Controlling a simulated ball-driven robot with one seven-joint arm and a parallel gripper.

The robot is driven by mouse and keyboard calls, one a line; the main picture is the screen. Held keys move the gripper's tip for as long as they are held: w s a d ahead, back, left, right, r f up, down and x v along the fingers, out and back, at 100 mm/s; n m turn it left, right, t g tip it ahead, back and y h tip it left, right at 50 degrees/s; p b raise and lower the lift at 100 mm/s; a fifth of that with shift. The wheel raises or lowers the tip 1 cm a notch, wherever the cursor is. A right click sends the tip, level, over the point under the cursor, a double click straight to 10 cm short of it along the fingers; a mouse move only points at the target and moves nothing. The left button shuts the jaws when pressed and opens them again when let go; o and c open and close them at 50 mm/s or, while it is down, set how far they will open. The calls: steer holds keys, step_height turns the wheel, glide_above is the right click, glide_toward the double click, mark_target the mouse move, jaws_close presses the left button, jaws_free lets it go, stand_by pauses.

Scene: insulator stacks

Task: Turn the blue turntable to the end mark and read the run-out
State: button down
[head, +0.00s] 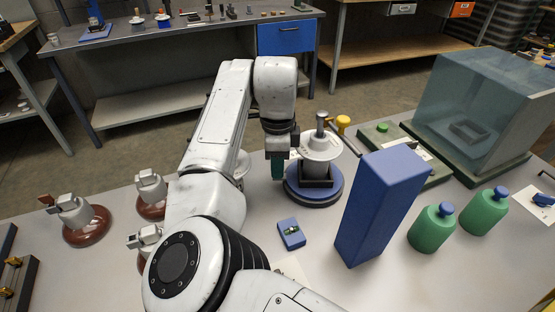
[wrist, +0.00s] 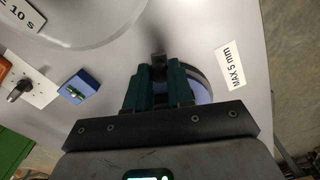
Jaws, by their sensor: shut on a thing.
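The blue turntable (head: 318,199) stands on the bench and carries a white disc-shaped insulator piece (head: 319,148) with a metal pin on top. My gripper (head: 278,168) points down at the turntable's left side. In the wrist view its green fingers (wrist: 160,88) are shut on a dark peg (wrist: 158,62). The blue turntable rim (wrist: 203,88) shows behind the right finger. I cannot tell how the peg joins the turntable. No end mark or run-out reading is legible.
A small blue block with a green vial (head: 291,234) lies in front. A tall blue box (head: 378,210) stands to the right, near green bottles (head: 432,228) and a glass-walled case (head: 485,105). A yellow knob (head: 343,121) is behind the turntable. Brown-based insulators (head: 86,228) stand left.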

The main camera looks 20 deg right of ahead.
steer(key=c, duration=1)
jaws_free()
step_height(320, 180, up, 11)
steer(key=shift+f+p, duration=0.1)
steer(key=shift+p, duration=0.35)
